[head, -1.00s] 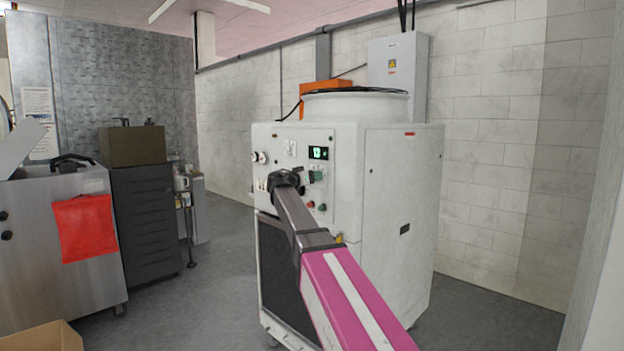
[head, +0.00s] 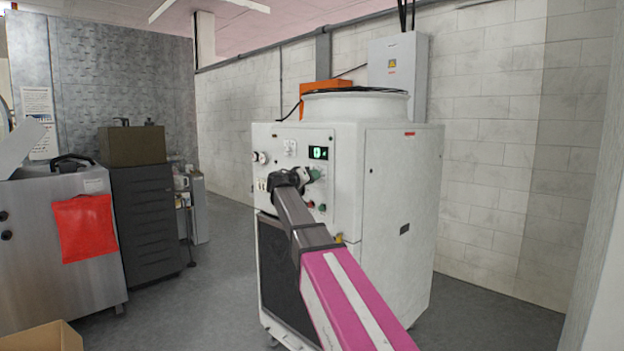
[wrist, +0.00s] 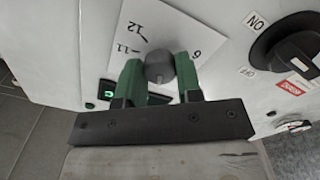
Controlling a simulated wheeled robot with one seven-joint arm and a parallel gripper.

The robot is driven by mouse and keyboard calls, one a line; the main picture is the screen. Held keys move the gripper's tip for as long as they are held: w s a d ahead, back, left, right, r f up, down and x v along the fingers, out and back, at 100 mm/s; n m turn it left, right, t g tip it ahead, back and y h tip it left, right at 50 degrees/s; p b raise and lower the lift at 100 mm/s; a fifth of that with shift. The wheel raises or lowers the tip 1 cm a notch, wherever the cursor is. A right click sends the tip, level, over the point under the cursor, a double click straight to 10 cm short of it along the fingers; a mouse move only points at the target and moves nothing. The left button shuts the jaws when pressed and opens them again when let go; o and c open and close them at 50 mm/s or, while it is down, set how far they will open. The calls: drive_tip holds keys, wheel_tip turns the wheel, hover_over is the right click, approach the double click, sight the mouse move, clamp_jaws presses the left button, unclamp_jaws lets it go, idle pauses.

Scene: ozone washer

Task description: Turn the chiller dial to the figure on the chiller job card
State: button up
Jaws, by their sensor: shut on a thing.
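The chiller (head: 395,215) is a large white cabinet with a control panel. Its dial (wrist: 161,67) is a dark grey round knob on a white scale plate (wrist: 170,32) in the wrist view. I can read 12 and 11 there, and another figure like 6 or 9. My gripper (wrist: 158,72) is shut on the dial, one green finger on each side. The knob's pointer cannot be made out. In the head view my arm covers the dial. The chiller display (head: 318,153) is lit green, too small to read surely. I cannot identify the job card.
A black rotary ON/OFF switch (wrist: 292,50) sits right of the dial in the wrist view. A steel unit with a red cloth (head: 84,228) and a dark drawer cabinet (head: 146,225) stand left. Clear floor (head: 205,290) lies between them and the chiller.

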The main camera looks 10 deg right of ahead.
drive_tip(key=n, duration=1.9)
drive_tip(key=shift+n, duration=0.3)
idle(0.4)
drive_tip(key=o, duration=0.9)
drive_tip(key=shift+o, duration=0.2)
drive_tip(key=v, duration=1.1)
